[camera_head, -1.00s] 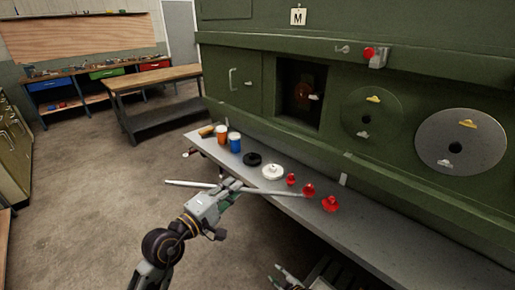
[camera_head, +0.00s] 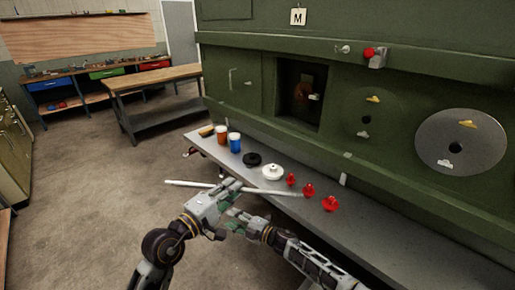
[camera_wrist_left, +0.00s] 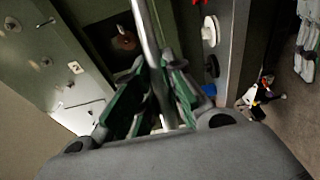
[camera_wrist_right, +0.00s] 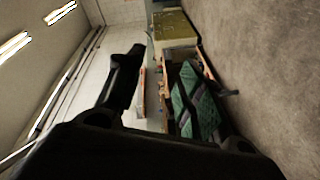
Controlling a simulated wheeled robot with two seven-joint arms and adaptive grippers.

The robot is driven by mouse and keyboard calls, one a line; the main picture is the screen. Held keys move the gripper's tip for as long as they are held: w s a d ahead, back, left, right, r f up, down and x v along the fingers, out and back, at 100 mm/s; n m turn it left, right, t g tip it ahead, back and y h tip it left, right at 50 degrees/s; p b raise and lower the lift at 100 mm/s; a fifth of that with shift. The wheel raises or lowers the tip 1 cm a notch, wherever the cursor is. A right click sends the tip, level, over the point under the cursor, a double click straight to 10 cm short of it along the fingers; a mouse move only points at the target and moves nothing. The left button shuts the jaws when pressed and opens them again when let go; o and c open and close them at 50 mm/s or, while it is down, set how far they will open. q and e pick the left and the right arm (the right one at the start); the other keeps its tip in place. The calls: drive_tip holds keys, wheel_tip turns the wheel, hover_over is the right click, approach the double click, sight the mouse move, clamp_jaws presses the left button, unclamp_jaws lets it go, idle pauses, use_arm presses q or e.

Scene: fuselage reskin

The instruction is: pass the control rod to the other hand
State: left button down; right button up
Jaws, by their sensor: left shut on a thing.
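The control rod (camera_head: 188,183) is a long, thin, pale grey bar, held roughly level above the floor and the near edge of the ledge. My left gripper (camera_head: 230,187) is shut on it near its middle, and both ends stick out. In the left wrist view the rod (camera_wrist_left: 149,42) runs up between the green-padded fingers. My right gripper (camera_head: 236,222) is just below and beside the left gripper, apart from the rod as far as I can tell. In the right wrist view its fingers (camera_wrist_right: 158,78) are spread apart with nothing between them. The rod is not visible there.
The grey ledge (camera_head: 370,225) carries red knobs (camera_head: 330,203), a white disc (camera_head: 272,172), a black disc (camera_head: 252,159) and blue and orange cups (camera_head: 234,143). A green panel wall (camera_head: 350,150) rises behind it. Open floor (camera_head: 85,200) lies to the left.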

drive_tip(key=s+a+r+n+g+y, duration=0.2)
drive_tip(key=a+r+n+g, duration=0.2)
drive_tip(key=r+n, duration=0.25)
drive_tip(key=s+a+r+n+g+y, duration=0.1)
drive_tip(key=s+a+r+n+g, duration=0.3)
drive_tip(key=r, duration=0.3)
drive_tip(key=w+d+r+n+g+h, duration=0.1)
drive_tip(key=d+r+n+h, duration=0.1)
drive_tip(key=d+r+n, duration=0.55)
drive_tip(key=w+d+r+n+h, duration=0.25)
drive_tip(key=d+r+n, duration=0.2)
drive_tip(key=r, duration=0.55)
drive_tip(key=s+d+r+n+h, duration=0.4)
drive_tip(key=s+r+h, duration=0.6)
drive_tip(key=h, duration=0.3)
drive_tip(key=shift+s+d+r+g, duration=0.2)
drive_tip(key=shift+d+r+g, duration=0.05)
drive_tip(key=shift+r+g, duration=0.2)
drive_tip(key=shift+f+n, duration=0.1)
drive_tip(key=shift+n, duration=0.15)
drive_tip(key=shift+f, duration=5.95)
